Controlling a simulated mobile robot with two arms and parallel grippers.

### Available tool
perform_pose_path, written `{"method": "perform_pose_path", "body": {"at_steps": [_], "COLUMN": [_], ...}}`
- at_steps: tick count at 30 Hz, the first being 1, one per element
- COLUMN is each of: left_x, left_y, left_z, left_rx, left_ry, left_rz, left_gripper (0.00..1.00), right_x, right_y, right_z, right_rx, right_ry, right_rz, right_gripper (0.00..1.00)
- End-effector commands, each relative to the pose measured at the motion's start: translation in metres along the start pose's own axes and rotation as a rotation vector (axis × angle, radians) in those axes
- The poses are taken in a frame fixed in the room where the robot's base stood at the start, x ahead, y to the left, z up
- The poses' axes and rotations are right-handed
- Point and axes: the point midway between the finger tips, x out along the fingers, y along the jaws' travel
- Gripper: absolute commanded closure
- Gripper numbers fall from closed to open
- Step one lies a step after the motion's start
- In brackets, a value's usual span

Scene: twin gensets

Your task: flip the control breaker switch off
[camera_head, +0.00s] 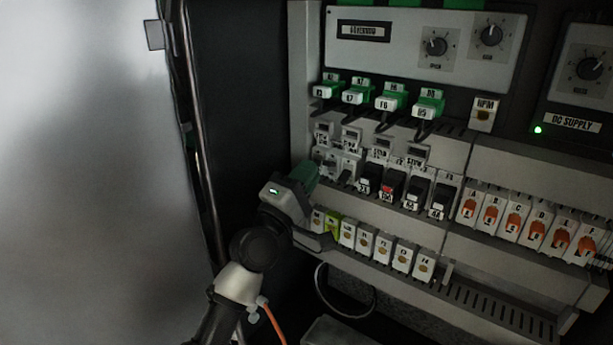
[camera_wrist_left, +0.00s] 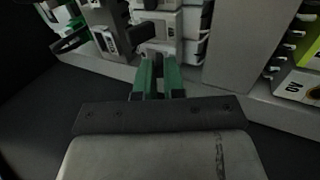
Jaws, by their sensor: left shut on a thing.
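My left gripper (camera_head: 308,170) reaches in from the lower left, its green fingers at the left end of the middle row of devices. The white control breaker (camera_head: 334,158) is there, partly hidden behind the fingers. In the left wrist view the two green fingers (camera_wrist_left: 160,62) are close together against the front of the white breaker (camera_wrist_left: 160,28). They are shut on its small switch, which the fingertips mostly hide. Which way the switch points cannot be told. My right gripper is not in view.
Black-handled switches (camera_head: 405,193) stand to the right in the same row. Green-topped relays (camera_head: 390,98) are above, and a row of white terminal blocks (camera_head: 365,240) lies just below the gripper. Orange-handled breakers (camera_head: 515,218) are farther right. A pale cabinet door (camera_head: 80,170) stands at the left.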

Motion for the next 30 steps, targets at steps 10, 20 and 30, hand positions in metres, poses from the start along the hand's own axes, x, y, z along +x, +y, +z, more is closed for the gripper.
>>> {"method": "perform_pose_path", "body": {"at_steps": [10,20,30], "left_x": [0.000,-0.001,-0.050], "left_y": [-0.001,0.000,-0.002], "left_z": [0.000,0.000,0.000], "left_rx": [0.000,0.000,0.002], "left_ry": [-0.001,0.000,0.000], "left_rz": [-0.002,-0.001,-0.004], "left_gripper": [0.75,0.65,0.65], "right_x": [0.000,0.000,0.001], "right_y": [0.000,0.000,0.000], "right_z": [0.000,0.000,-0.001], "right_rx": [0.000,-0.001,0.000], "right_ry": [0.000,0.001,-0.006], "right_rz": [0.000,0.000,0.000], "right_gripper": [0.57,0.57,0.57]}}
